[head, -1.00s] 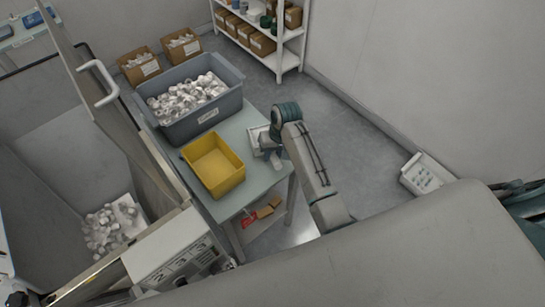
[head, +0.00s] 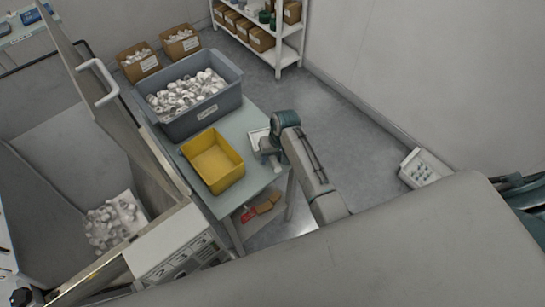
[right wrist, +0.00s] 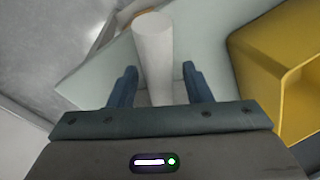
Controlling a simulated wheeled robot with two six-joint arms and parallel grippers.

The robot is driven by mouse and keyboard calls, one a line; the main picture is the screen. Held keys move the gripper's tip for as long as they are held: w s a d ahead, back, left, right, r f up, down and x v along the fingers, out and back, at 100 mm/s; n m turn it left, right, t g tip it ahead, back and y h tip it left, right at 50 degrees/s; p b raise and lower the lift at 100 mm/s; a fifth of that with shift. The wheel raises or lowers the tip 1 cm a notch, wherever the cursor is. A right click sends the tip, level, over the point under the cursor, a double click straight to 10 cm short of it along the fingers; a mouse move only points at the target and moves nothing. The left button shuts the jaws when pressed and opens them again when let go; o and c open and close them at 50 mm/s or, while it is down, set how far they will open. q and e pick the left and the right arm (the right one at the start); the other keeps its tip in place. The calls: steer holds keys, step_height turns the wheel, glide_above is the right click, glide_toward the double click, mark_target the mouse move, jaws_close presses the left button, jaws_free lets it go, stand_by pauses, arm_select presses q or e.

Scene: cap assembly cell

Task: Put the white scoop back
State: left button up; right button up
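The white scoop shows in the right wrist view as a pale round handle (right wrist: 153,50) running down between my fingers; the rest of it is hidden below the gripper. My right gripper (right wrist: 160,88) is open around the handle, with a gap on both sides. The scoop cannot be made out clearly there. My left gripper is not in view.
A yellow bin (head: 228,178) stands left of my right gripper, and a grey tote (head: 190,128) full of white caps stands behind it. A hopper with a hinged lid (head: 103,120) and white caps is at left.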

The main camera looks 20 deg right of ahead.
step_height(320, 180, up, 12)
steer(key=d+b, duration=0.2)
steer(key=shift+s, duration=0.3)
steer(key=shift+d, duration=0.1)
stand_by(0.4)
